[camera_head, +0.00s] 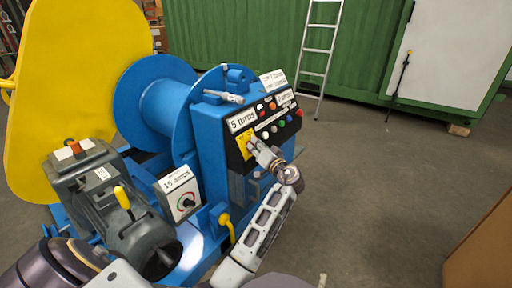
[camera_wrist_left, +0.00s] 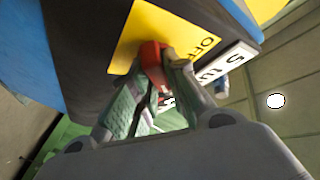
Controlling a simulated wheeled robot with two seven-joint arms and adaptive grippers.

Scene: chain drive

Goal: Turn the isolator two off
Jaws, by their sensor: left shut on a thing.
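The isolator is a red knob (camera_wrist_left: 151,58) on a yellow plate (camera_wrist_left: 178,30) marked OFF in the left wrist view. The yellow plate also shows in the head view (camera_head: 241,149), on the dark sloped panel of the blue machine. My left gripper (camera_head: 254,147) reaches this panel from the lower right and mostly hides the knob there. In the left wrist view the fingers of my left gripper (camera_wrist_left: 162,72) are shut on the red knob. The angle of the knob is hard to tell. My right gripper is not seen.
The panel (camera_head: 262,135) carries several coloured buttons and a "5 turns" label (camera_head: 242,121) close to my left gripper. A "15 amps" dial box (camera_head: 180,193), a grey motor (camera_head: 115,205) and a yellow lever (camera_head: 225,220) are nearby.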

